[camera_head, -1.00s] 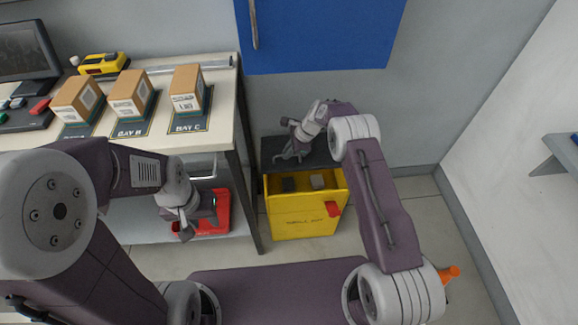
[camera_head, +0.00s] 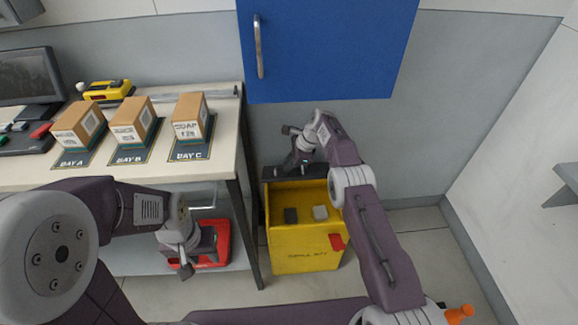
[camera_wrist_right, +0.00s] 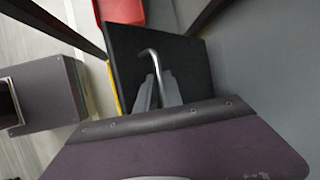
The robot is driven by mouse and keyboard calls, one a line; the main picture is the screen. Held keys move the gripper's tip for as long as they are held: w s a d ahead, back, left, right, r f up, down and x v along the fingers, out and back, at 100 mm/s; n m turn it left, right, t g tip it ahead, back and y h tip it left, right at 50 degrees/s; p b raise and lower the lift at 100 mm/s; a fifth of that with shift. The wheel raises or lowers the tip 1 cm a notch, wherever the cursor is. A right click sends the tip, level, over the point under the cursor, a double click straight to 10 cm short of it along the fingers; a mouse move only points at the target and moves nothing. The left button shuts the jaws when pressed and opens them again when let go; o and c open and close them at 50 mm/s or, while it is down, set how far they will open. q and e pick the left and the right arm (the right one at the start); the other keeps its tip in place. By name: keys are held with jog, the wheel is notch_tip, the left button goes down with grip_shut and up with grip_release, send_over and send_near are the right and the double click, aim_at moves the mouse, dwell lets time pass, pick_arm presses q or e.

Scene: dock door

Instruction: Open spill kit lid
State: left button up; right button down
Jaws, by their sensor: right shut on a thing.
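My right gripper (camera_head: 292,163) is at the lid. In the right wrist view my right gripper's fingers (camera_wrist_right: 157,92) are shut on the bent metal handle (camera_wrist_right: 153,54) of the black lid (camera_wrist_right: 188,62). My left gripper (camera_head: 185,262) hangs empty beside the bench, its jaw gap unclear.
A bench (camera_head: 225,130) with several boxes on bay mats stands left of the kit. A red bin (camera_head: 215,243) sits on its lower shelf. A blue cabinet door (camera_head: 330,50) is on the wall above.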

jog(key=shift+d+f, duration=0.1)
jog(key=shift+d, duration=0.05)
jog(key=c, duration=1.5)
grip_release()
jog(key=shift+w+f, duration=0.1)
jog(key=shift+w, duration=0.05)
